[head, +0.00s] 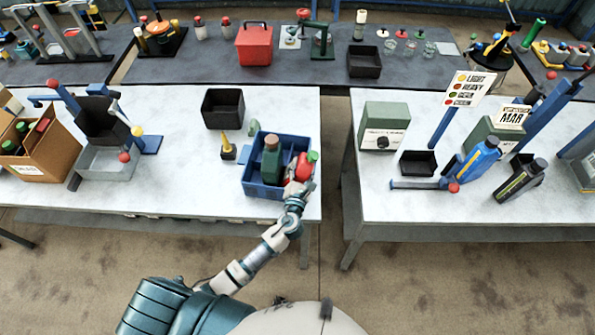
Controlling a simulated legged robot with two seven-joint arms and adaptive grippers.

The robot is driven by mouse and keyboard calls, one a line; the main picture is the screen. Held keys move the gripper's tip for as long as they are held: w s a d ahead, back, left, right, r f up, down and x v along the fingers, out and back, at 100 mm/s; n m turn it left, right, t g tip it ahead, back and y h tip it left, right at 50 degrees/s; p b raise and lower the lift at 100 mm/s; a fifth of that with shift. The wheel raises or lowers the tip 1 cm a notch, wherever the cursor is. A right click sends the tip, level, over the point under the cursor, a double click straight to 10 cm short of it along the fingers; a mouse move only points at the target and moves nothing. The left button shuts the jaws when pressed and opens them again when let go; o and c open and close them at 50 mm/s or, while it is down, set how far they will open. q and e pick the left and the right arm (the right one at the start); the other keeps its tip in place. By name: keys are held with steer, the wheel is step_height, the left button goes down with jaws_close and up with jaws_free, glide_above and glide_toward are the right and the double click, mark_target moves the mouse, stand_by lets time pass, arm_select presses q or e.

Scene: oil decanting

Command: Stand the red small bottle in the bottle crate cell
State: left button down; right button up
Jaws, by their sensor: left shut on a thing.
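A blue bottle crate (263,190) with cells stands near the right front corner of the left white table. A green bottle (271,163) stands in one of its cells. The red small bottle (303,168), with a green cap, is at the crate's right side. My left gripper (299,185) is shut on it, and its fingers hide part of it. I cannot tell whether the bottle's base is inside a cell or above it. My right gripper is not in view.
A black bin (222,108) and a small yellow-tipped oiler (227,148) stand left of the crate. A gap separates this table from the right white table (385,206). The left table's front middle (180,188) is clear.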

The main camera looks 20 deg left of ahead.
arm_select(q)
steer(key=shift+r, duration=0.1)
steer(key=r, duration=0.3)
steer(key=r+p, duration=0.1)
steer(key=r, duration=0.2)
steer(key=r+p, duration=0.1)
steer(key=r, duration=0.2)
steer(key=shift+s+d+r, duration=0.2)
steer(key=shift+s+d, duration=0.05)
steer(key=s+d+r+n+y+b, duration=0.25)
steer(key=s+n+b, duration=0.35)
steer(key=s, duration=0.9)
steer(key=shift+n, duration=0.8)
steer(key=w+a+f, duration=0.1)
steer(key=w+a, duration=0.1)
steer(key=w, duration=0.3)
steer(key=w+a+f, duration=0.1)
steer(key=w+f, duration=0.1)
steer(key=w, duration=0.3)
steer(key=w+a+f+p, duration=0.1)
steer(key=w+a, duration=0.1)
steer(key=w, duration=0.3)
steer(key=shift+a+f, duration=0.25)
steer(key=shift+a, duration=0.1)
